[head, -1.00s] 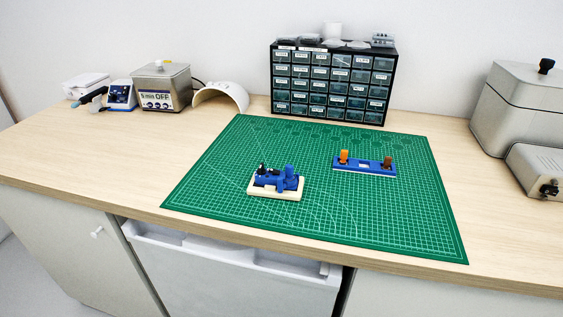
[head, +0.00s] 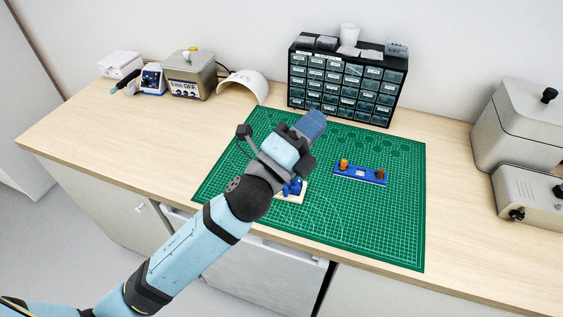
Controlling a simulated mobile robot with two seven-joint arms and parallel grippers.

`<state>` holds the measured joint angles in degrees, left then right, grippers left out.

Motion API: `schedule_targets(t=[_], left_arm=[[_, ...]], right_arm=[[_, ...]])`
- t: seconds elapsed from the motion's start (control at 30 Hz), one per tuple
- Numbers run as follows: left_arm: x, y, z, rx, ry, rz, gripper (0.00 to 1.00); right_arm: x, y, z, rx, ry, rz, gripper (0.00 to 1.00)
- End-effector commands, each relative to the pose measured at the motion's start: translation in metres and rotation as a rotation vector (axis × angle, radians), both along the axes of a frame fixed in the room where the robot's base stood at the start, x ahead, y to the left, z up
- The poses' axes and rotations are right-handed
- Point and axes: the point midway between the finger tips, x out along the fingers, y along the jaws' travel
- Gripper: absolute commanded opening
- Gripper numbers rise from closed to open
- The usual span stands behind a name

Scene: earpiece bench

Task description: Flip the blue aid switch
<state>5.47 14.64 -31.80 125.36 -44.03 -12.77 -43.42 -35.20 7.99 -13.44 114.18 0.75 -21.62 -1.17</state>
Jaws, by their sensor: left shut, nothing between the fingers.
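The blue aid (head: 293,188) sits on a cream base (head: 291,198) on the green cutting mat (head: 350,225). My left arm and wrist cover most of it, so its switch cannot be made out. My left gripper (head: 314,124) shows above and beyond the aid in the picture, pointing up and right. It is shut with nothing in it. I cannot tell how high it is over the mat. My right gripper is not in view.
A blue strip holder (head: 360,174) with orange and brown pieces lies right of the aid. A black drawer cabinet (head: 345,85) stands behind the mat. Grey equipment (head: 520,125) stands at the right. The mat's front right area is clear.

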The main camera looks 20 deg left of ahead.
Motion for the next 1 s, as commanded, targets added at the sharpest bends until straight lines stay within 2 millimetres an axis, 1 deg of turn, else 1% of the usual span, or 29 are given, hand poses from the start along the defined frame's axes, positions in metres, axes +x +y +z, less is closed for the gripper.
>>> schedule_targets(t=[0.03, 0.07, 0.1, 0.17, 0.2, 0.27, 0.3, 0.33, 0.37, 0.4, 0.47, 0.5, 0.57, 0.6, 0.67, 0.7, 0.8, 0.83, 0.9, 1.0], left_arm=[[-0.003, -0.025, 0.019, 0.131, -0.177, -0.057, 0.0], [-0.008, -0.041, 0.027, 0.211, -0.288, -0.091, 0.0], [-0.016, -0.061, 0.034, 0.32, -0.436, -0.135, 0.0], [-0.03, -0.088, 0.038, 0.481, -0.66, -0.204, 0.0], [-0.039, -0.105, 0.035, 0.588, -0.808, -0.25, 0.0], [-0.051, -0.124, 0.025, 0.747, -1.032, -0.324, 0.0], [-0.057, -0.135, 0.014, 0.85, -1.18, -0.377, 0.0], [-0.06, -0.14, 0.005, 0.927, -1.289, -0.419, 0.0], [-0.063, -0.144, -0.006, 1.003, -1.399, -0.466, 0.0], [-0.064, -0.145, -0.022, 1.101, -1.54, -0.534, 0.0], [-0.059, -0.141, -0.047, 1.244, -1.747, -0.647, 0.0], [-0.053, -0.133, -0.063, 1.336, -1.876, -0.736, 0.0], [-0.039, -0.116, -0.085, 1.464, -2.056, -0.891, 0.0], [-0.026, -0.099, -0.097, 1.542, -2.161, -1.01, 0.0], [-0.005, -0.071, -0.109, 1.644, -2.291, -1.206, 0.0], [0.009, -0.052, -0.112, -1.637, 2.269, 1.297, 0.0], [0.04, -0.005, -0.11, -1.461, 1.988, 1.379, 0.0], [0.047, 0.007, -0.107, -1.42, 1.92, 1.404, 0.0], [0.06, 0.029, -0.1, -1.345, 1.798, 1.451, 0.0], [0.069, 0.048, -0.093, -1.285, 1.697, 1.491, 0.0]], right_arm=[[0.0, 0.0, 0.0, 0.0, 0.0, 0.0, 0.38], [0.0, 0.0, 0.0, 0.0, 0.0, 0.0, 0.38], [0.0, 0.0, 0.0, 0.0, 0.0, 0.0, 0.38], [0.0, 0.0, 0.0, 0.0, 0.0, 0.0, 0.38], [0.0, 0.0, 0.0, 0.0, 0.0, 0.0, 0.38], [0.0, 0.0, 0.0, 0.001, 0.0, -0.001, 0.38], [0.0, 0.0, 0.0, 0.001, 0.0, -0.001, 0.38], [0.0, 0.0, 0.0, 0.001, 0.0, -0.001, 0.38], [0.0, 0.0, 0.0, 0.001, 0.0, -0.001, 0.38], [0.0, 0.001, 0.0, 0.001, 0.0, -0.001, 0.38], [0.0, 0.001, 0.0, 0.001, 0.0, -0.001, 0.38], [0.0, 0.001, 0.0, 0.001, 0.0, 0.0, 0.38], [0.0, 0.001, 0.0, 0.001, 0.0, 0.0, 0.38], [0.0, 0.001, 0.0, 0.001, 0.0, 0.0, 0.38], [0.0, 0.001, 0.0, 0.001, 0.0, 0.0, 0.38], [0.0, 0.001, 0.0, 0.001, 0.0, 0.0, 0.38], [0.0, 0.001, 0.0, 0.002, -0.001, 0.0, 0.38], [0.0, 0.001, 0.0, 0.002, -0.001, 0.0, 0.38], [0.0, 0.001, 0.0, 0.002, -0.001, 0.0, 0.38], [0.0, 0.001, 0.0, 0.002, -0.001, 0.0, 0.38]])
